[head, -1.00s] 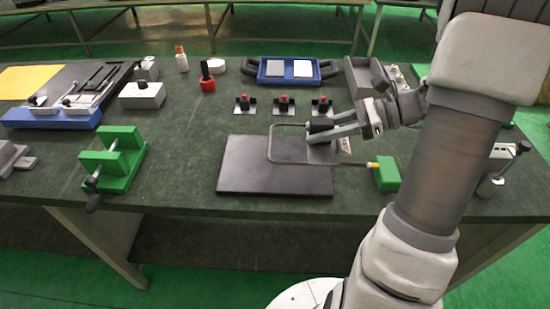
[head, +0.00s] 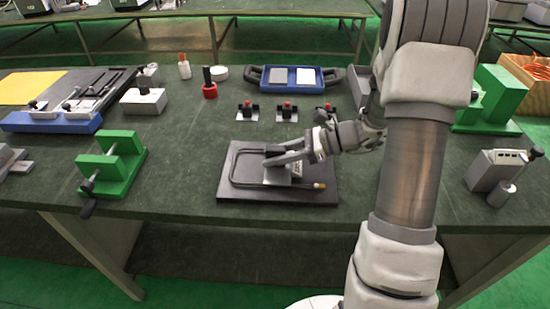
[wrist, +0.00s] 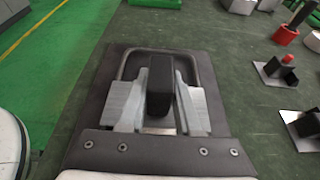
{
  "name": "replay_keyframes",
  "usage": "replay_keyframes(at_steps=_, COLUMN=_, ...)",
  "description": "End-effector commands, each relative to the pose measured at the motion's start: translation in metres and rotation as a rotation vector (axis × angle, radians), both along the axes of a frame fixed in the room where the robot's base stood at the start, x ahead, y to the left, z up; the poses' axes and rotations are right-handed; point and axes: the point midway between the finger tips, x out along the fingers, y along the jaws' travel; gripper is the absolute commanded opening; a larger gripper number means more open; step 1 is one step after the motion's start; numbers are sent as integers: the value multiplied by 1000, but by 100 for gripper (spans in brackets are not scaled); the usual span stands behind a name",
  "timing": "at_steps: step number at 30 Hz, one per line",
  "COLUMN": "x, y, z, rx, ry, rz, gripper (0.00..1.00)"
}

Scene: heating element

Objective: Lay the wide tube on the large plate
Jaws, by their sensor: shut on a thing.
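The wide tube (head: 270,186) is a thin grey U-shaped bar with a brass-coloured end and a black block on it. The large plate (head: 245,150) is a flat dark slab on the table. My gripper (head: 270,158) is shut on the wide tube at its black block, which shows between the fingers in the wrist view (wrist: 160,88). The tube lies flat within the plate's outline, on it or just above; I cannot tell which. In the wrist view, the tube's rounded loop (wrist: 155,50) shows beyond the fingers.
Several small red-topped clips (head: 247,111) stand behind the plate. A green clamp (head: 112,165) stands to its left. A grey device (head: 497,172) and a larger green block (head: 490,100) are on the right. The table strip in front of the plate is clear.

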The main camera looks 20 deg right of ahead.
Motion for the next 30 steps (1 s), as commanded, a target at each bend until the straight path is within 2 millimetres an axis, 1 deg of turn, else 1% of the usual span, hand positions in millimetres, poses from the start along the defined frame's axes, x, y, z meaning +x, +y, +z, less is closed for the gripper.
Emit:
replay_keyframes(at_steps=1, x=0, y=0, z=-2, rx=1, ry=-2, rz=1, gripper=0)
replay_keyframes(at_steps=8, x=0, y=0, z=-2, rx=0, ry=-3, rz=1, gripper=0)
replay_keyframes(at_steps=11, x=0, y=0, z=-5, rx=0, ry=-2, rz=1, gripper=0)
replay_keyframes(at_steps=12, x=0, y=0, z=-4, rx=-1, ry=-2, rz=1, gripper=39)
replay_keyframes(at_steps=16, x=0, y=0, z=-4, rx=-1, ry=-2, rz=1, gripper=62)
replay_keyframes(at_steps=23, x=0, y=0, z=-4, rx=-1, ry=-2, rz=1, gripper=62)
replay_keyframes(at_steps=26, x=0, y=0, z=-1, rx=-1, ry=-2, rz=1, gripper=62)
replay_keyframes(at_steps=30, x=-4, y=-14, z=5, rx=-2, ry=-2, rz=-1, gripper=62)
